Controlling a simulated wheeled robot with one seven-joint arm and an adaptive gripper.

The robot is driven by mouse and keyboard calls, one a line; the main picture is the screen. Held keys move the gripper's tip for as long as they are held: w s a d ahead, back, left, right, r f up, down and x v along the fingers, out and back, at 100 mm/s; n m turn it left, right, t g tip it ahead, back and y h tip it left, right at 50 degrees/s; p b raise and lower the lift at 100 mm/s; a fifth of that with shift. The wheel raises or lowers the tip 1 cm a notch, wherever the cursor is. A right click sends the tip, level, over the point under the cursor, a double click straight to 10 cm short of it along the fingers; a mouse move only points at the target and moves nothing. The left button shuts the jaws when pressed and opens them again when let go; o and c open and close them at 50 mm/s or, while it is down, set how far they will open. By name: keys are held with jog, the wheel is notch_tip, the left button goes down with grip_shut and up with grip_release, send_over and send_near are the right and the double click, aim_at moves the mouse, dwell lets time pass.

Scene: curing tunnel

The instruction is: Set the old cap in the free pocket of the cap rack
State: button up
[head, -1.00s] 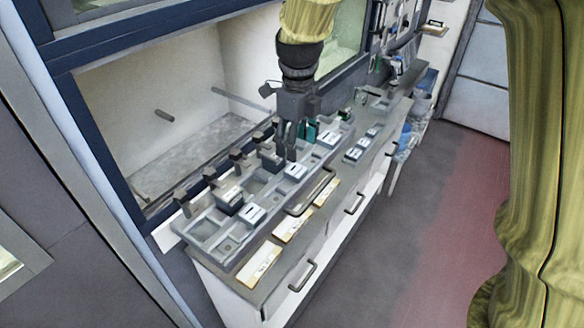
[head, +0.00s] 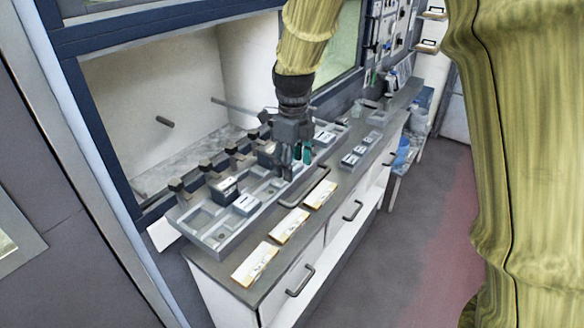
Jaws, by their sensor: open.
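My gripper (head: 290,172) points down over the middle of the long grey tray (head: 216,253), with its fingers low and apart. The fingers cover the spot under them, so I cannot tell whether they touch a piece there. In the tray stand a dark block with a pale top (head: 224,188) and a small white-topped piece (head: 245,204). A small rack (head: 346,166) with several white-topped pieces sits to the right of the tray. I cannot tell which piece is the old cap or which pocket of the cap rack is free.
Several dark clamps (head: 205,164) line the tray's back edge. Teal pieces (head: 308,153) stand right beside my gripper. A dark handle (head: 318,195) and labelled cards (head: 290,226) lie along the front of the counter. Another grey tray (head: 382,118) sits farther back.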

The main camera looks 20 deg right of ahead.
jog(key=shift+w+f, duration=0.4)
jog(key=shift+w, duration=0.25)
jog(key=shift+w+f, duration=0.4)
jog(key=shift+w, duration=0.2)
jog(key=shift+c, duration=1.4)
jog(key=shift+s+r, duration=0.35)
jog(key=shift+s, duration=0.25)
jog(key=c, duration=0.5)
jog(key=shift+w+f, duration=0.15)
jog(key=shift+w, duration=0.1)
jog(key=c, duration=0.3)
notch_tip(320, 180, up, 6)
jog(key=p, duration=0.6)
jog(key=shift+r+p, duration=0.95)
jog(key=shift+r, duration=0.1)
jog(key=shift+a+r, duration=0.1)
jog(key=shift+r, duration=0.4)
